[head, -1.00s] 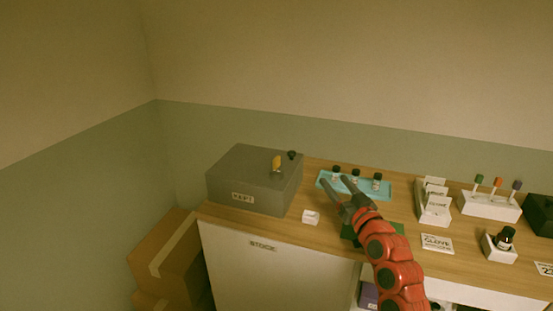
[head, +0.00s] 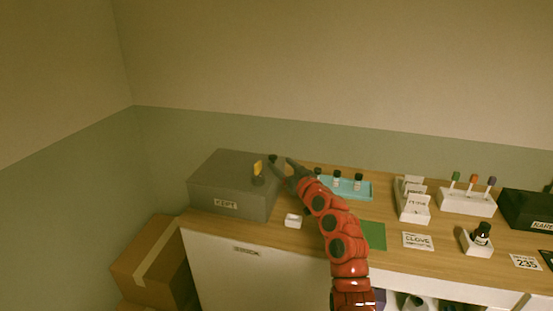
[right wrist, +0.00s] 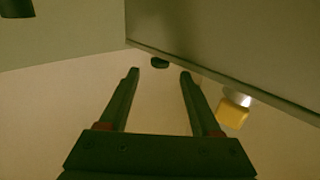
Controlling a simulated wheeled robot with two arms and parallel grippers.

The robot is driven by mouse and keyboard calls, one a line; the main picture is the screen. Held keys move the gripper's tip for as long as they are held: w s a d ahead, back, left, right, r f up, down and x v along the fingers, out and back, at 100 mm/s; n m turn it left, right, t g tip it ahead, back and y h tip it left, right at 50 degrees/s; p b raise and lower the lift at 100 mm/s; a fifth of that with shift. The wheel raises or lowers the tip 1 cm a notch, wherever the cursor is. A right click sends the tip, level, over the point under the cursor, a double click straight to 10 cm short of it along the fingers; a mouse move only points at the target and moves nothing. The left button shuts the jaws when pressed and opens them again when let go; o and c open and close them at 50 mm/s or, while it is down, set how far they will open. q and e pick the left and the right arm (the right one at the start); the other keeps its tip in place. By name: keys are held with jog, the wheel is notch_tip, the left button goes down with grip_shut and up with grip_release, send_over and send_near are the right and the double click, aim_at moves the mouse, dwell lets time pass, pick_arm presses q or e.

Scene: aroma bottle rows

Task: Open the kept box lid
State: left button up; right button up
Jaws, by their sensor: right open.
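The grey kept box (head: 225,190), with a "KEPT" label on its front, stands shut at the left end of the counter. On or by its lid are a yellow piece (head: 258,167) and a small dark knob (head: 272,158). My right gripper (head: 280,167) is open and empty at the right side of the box, near its top edge. In the right wrist view the open fingers (right wrist: 160,76) point towards a dark knob (right wrist: 160,62), and the yellow piece (right wrist: 233,113) is right of them. Contact with the box cannot be told. My left gripper is out of view.
A blue tray (head: 365,190) with several small bottles lies right of my gripper. White card holders (head: 414,212) stand farther right. Cardboard boxes (head: 150,265) are on the floor at left.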

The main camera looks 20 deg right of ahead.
aim_at(275, 159)
jog(key=shift+w+a+f, duration=0.1)
jog(key=shift+w+a, duration=0.1)
jog(key=shift+w, duration=0.8)
jog(key=shift+w+a, duration=0.2)
jog(key=shift+w, duration=0.75)
grip_shut()
